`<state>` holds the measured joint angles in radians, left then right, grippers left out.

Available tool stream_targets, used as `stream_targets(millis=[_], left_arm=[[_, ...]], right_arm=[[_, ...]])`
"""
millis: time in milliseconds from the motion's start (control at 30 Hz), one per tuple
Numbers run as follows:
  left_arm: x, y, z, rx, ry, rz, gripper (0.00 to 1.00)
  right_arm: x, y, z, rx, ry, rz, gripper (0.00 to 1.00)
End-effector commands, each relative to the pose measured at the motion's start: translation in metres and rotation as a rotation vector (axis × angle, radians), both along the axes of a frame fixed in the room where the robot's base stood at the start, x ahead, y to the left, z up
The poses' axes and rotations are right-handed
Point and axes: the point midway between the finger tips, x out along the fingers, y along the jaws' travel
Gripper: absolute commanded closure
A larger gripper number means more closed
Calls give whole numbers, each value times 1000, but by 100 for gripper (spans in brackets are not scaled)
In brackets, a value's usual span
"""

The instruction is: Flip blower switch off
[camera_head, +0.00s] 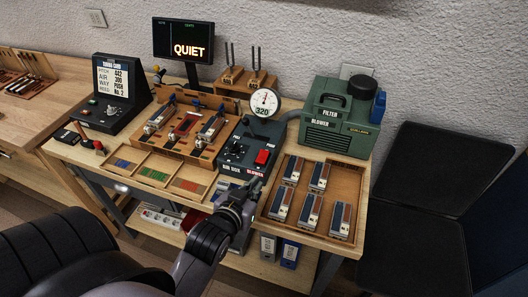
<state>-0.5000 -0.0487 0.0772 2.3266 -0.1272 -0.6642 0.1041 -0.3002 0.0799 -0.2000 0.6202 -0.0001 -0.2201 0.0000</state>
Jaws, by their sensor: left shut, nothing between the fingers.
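The red blower switch (262,157) sits on the right side of a dark control box (238,150), above a label that reads BLOWER. Whether it is tipped on or off is too small to tell. My left gripper (252,184) is shut and empty just in front of the box, below the switch; it appears apart from the switch. A round gauge (264,102) reading 320 stands behind the box. The green blower unit (338,118) stands at the back right, joined to a grey hose. My right gripper is not in view.
A wooden tray (350,172) with several small blocks lies right of my gripper. A wooden rack (172,145) and a tray of coloured strips (135,178) are to the left. A screen (183,40) reads QUIET. A dark console (112,95) stands at the far left.

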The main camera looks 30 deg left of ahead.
Motion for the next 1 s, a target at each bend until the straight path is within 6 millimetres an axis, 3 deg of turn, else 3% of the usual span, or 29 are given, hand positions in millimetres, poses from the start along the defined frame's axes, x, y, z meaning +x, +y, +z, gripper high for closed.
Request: stream_targets(millis=[100, 300, 767, 1000], left_arm=[[12, 13, 24, 13, -140, 37, 100], [19, 24, 46, 30, -264, 62, 100], [22, 25, 49, 35, -284, 64, 100], [52, 33, 48, 36, -284, 64, 100]], right_arm=[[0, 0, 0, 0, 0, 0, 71], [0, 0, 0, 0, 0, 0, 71], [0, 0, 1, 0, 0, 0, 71], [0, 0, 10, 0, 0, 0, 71]])
